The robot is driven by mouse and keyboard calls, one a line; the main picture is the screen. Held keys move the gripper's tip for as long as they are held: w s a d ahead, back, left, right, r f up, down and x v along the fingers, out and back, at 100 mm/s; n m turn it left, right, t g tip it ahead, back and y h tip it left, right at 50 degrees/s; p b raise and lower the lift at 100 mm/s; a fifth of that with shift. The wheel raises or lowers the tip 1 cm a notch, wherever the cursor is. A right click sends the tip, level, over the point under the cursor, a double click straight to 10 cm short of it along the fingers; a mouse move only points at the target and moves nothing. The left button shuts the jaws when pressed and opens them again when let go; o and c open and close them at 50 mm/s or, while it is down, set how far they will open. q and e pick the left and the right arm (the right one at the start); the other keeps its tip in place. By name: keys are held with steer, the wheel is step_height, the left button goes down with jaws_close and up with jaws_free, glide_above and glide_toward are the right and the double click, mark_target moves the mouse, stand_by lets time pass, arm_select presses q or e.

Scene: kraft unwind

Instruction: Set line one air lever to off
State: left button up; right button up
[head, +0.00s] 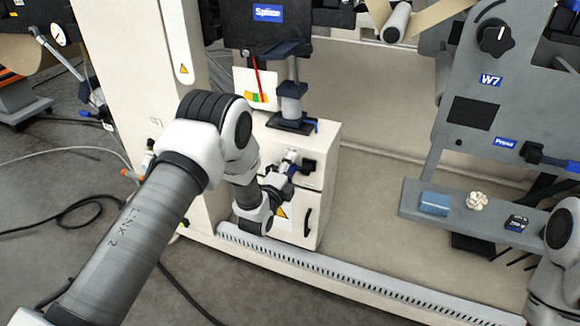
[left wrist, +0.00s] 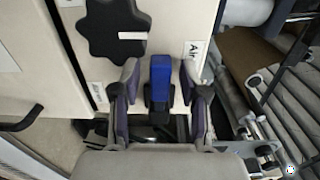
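In the head view the left gripper (head: 284,178) is at the front of the white cabinet (head: 325,185), and the lever is mostly hidden by the gripper there. My right arm shows at the right edge, but its gripper is out of view.
A black star knob (left wrist: 117,32) sits close to the lever in the left wrist view. A black handle (head: 308,221) is lower on the cabinet. A grey shelf (head: 465,225) with small items stands at right. A slotted rail (head: 340,277) runs along the floor.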

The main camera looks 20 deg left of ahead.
arm_select(q)
steer(key=s, duration=1.2)
steer(key=shift+a, duration=0.2)
steer(key=s+f+n+g, duration=0.7)
steer(key=s+f+g, duration=0.3)
steer(key=s+f, duration=0.75)
steer(key=s+f+n+g, duration=0.2)
steer(key=s+n+g, duration=0.2)
steer(key=s+n, duration=0.3)
steer(key=s+f+n+g, duration=0.2)
steer(key=s+n+g, duration=0.25)
steer(key=s, duration=0.55)
step_height(320, 180, up, 24)
steer(key=p, duration=2.3)
steer(key=shift+w+d+f+y, duration=0.2)
steer(key=shift+w+d+y, duration=0.1)
